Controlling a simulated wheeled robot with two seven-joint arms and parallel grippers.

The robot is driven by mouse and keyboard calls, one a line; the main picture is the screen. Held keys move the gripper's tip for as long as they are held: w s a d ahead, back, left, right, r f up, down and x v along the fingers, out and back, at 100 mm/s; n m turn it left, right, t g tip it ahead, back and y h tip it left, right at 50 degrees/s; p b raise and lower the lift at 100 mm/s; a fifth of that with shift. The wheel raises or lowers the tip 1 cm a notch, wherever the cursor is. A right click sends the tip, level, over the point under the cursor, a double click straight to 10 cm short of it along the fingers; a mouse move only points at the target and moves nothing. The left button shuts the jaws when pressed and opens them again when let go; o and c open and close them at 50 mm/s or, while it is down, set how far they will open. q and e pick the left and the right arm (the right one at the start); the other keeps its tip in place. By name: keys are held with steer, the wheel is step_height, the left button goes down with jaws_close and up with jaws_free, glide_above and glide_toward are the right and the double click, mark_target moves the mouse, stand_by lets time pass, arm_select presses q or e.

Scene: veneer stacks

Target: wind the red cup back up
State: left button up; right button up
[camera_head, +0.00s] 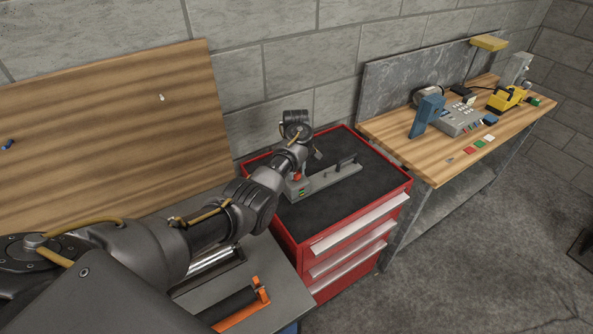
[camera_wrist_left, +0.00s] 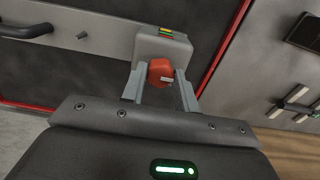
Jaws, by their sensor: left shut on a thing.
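The red cup (camera_wrist_left: 160,71) is a small red rounded piece at the end of a grey device (camera_wrist_left: 165,47) in the left wrist view. My left gripper (camera_wrist_left: 160,84) is shut on the cup, with one finger on each side of it. In the head view the grey device (camera_head: 328,181) lies on the red drawer cabinet, and the red cup (camera_head: 296,176) shows beside my left arm. The device has a black handle and a small green mark. My right gripper is not in view.
The red cabinet (camera_head: 320,236) has a dark mat top, mostly clear around the device. A wooden workbench (camera_head: 399,142) with several tools stands to the right. A wooden board (camera_head: 110,120) leans at the left. An orange-ended tool (camera_head: 245,306) lies on the near grey surface.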

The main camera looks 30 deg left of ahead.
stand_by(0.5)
arm_select(q)
steer(key=o, duration=1)
